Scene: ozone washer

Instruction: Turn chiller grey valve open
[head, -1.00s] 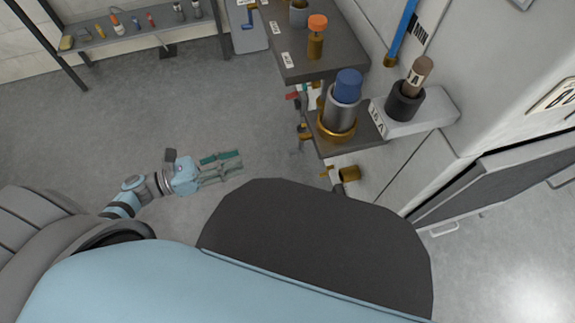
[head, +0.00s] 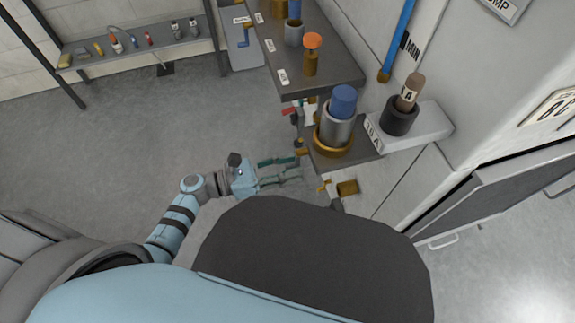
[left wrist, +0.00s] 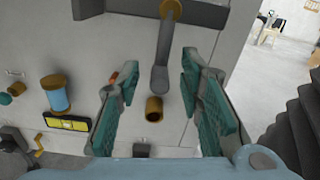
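In the left wrist view a grey lever-like handle (left wrist: 161,65), likely the grey valve, hangs below a brass fitting (left wrist: 171,10). A short open brass pipe end (left wrist: 154,108) sits just below it. My left gripper (left wrist: 160,88) is open; its two teal fingers stand apart on either side of the lever and pipe end, with no visible contact. In the head view my left gripper (head: 301,168) reaches right, toward brass fittings (head: 346,188) low on the machine. The grey lever cannot be made out there. My right gripper is not in view.
A dark shelf (head: 335,75) with labelled valves juts out above my left gripper. A lower ledge holds a blue-topped cylinder (head: 342,102). In the left wrist view a blue cylinder (left wrist: 56,97) and a yellow level (left wrist: 67,123) are at left. Open floor (head: 120,130) lies left.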

